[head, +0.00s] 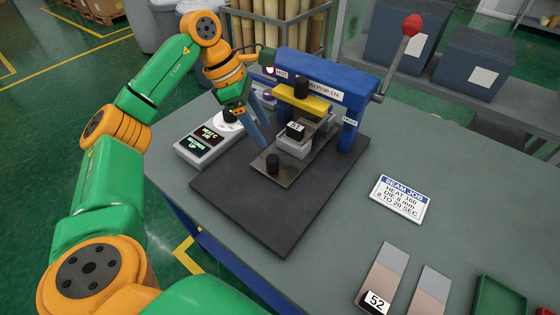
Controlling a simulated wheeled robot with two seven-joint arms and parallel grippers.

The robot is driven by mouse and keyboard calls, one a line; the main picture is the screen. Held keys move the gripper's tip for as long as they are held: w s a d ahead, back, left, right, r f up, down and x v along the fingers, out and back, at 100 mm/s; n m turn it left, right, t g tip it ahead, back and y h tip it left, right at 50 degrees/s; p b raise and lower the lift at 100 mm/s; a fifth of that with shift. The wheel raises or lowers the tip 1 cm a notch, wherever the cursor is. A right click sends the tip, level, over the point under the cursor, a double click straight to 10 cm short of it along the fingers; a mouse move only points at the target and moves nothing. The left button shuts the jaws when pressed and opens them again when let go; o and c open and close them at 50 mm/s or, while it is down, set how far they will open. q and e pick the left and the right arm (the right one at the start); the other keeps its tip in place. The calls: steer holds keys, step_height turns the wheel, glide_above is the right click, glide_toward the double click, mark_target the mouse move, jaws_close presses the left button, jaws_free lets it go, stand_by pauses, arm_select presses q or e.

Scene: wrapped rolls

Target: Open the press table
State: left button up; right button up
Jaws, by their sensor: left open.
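The press (340,92) has a blue frame with a yellow bar (302,99) and stands on a dark base mat (237,205). Its table, a flat metal plate (283,176), sticks out in front of the frame, with a black knob (272,163) near its front end. A light grey block (293,147) on the plate carries a dark piece labelled 51 (296,130). My left gripper (262,124) is open, with blue-grey fingers pointing down, above and left of the plate. I cannot tell whether a fingertip touches anything. My right gripper is out of view.
A controller with two lit displays (207,139) stands left of the plate. A red-knobbed lever (411,26) rises at the press's right. A job card (401,199), strips including one labelled 52 (384,277), and a green tray (497,298) lie at right.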

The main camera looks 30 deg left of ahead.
mark_target(272, 157)
arm_select(q)
steer(key=x, duration=0.3)
steer(key=b+x, duration=0.1)
steer(key=x, duration=0.3)
steer(key=s+a+b+x, duration=0.1)
steer(key=x, duration=0.2)
steer(key=shift+d+f, duration=0.1)
steer(key=shift+f, duration=0.4)
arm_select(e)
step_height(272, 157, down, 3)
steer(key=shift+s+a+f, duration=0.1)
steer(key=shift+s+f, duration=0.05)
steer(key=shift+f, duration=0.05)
arm_select(q)
jaws_close()
stand_by(0.3)
